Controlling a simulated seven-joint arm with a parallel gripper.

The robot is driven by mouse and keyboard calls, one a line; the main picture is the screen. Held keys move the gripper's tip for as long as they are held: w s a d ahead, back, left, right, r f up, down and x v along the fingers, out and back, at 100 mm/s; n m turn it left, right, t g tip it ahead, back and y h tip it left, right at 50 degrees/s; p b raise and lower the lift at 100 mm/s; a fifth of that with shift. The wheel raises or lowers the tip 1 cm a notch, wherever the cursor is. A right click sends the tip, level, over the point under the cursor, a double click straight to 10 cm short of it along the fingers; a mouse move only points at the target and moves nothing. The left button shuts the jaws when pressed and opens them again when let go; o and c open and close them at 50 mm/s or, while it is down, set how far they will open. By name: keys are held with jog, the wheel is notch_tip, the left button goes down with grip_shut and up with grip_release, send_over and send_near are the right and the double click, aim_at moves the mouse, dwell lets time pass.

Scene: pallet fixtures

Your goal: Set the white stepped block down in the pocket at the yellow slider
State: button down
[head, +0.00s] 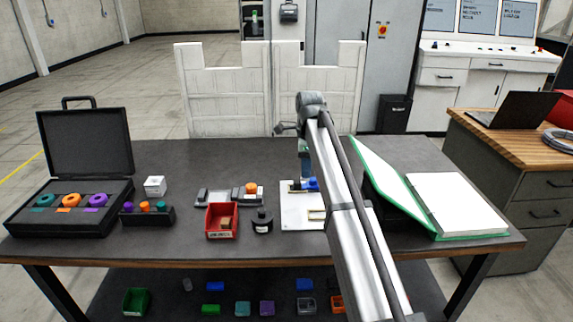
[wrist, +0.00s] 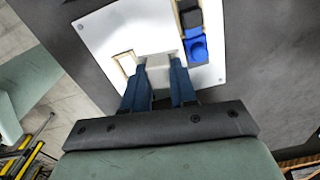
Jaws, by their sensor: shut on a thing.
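My gripper (wrist: 160,84) is shut on the white stepped block (wrist: 158,70), which sits between its blue fingers over a white pallet plate (wrist: 105,32). The block's lower part is hidden, so I cannot tell whether it touches the plate. A pale yellow-edged pocket (wrist: 124,65) lies just left of the block in the wrist view. Another pocket, at upper right, holds a blue part (wrist: 196,48) and a black part (wrist: 190,18). I cannot clearly make out a yellow slider. In the head view the plate (head: 297,212) is partly covered by my arm, which hides the held block.
A red bin (head: 221,221) and a dark round weight (head: 262,222) stand left of the plate. A grey fixture with an orange knob (head: 251,188) is behind them. A green-edged binder (head: 455,205) lies to the right. An open black case (head: 85,165) is at far left.

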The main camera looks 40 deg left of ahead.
jog(key=s+d+n, duration=0.1)
jog(key=d+n, duration=0.2)
jog(key=n, duration=0.6)
jog(key=s+d+f+n, duration=0.1)
jog(key=d+n, duration=0.3)
jog(key=n, duration=0.6)
jog(key=shift+s+d+f+n, duration=0.2)
jog(key=shift+s+d+n, duration=0.1)
jog(key=shift+s, duration=0.2)
jog(key=shift+f, duration=0.1)
jog(key=shift+f, duration=2.9)
jog(key=shift+f, duration=0.9)
